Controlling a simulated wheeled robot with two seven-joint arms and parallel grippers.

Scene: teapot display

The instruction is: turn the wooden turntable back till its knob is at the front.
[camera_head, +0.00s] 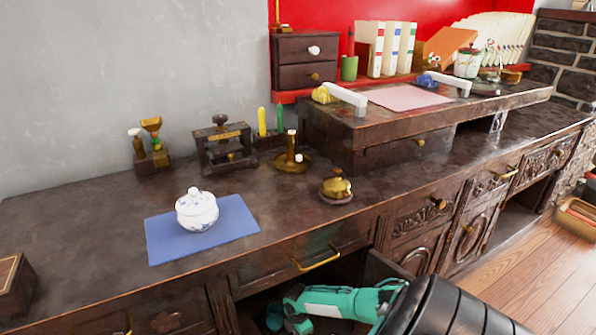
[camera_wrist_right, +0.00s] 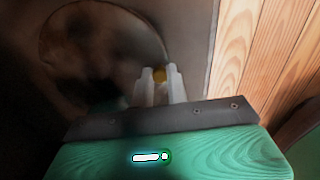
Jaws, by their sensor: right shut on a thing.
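The wooden turntable (camera_wrist_right: 95,45) shows in the right wrist view as a dark round disc in shadow at the upper left. Its small brass knob (camera_wrist_right: 158,74) is at the disc's right edge. My right gripper (camera_wrist_right: 159,78) is shut on the knob, with its two pale fingers on either side of it. In the head view my teal right arm reaches from the lower right into the dark open space under the counter. The turntable and my fingertips are hidden there. My left gripper is not in view.
A white and blue lidded pot (camera_head: 197,211) stands on a blue mat (camera_head: 238,216) on the counter. A brass bell (camera_head: 336,188) sits near the counter's front edge. A drawer front with a brass handle (camera_head: 316,260) is just above my right arm. Wooden floor (camera_head: 535,275) lies right.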

